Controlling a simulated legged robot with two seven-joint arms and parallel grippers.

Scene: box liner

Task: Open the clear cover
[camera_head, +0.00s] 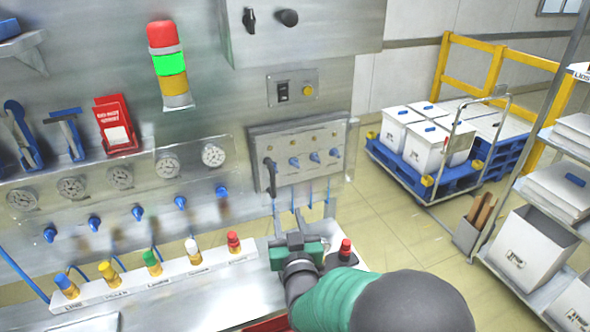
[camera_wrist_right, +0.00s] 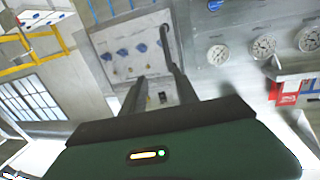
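A clear cover (camera_head: 318,139) appears to lie over the grey panel box with a row of blue knobs, right of centre in the head view. The same panel shows at upper left in the right wrist view (camera_wrist_right: 121,70). A black lever handle (camera_head: 270,176) is at the panel's left side. The cover looks closed against the panel. My right gripper (camera_head: 288,218) is below the panel, pointing up towards its lower edge. In the right wrist view its two fingers (camera_wrist_right: 159,73) are apart with nothing between them. Contact with the cover cannot be told. My left gripper is not in view.
Gauges (camera_head: 213,155) sit behind another transparent sheet at left. A white strip with coloured fittings (camera_head: 110,274) lies below. A red-topped fitting (camera_head: 345,248) stands close to my right gripper.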

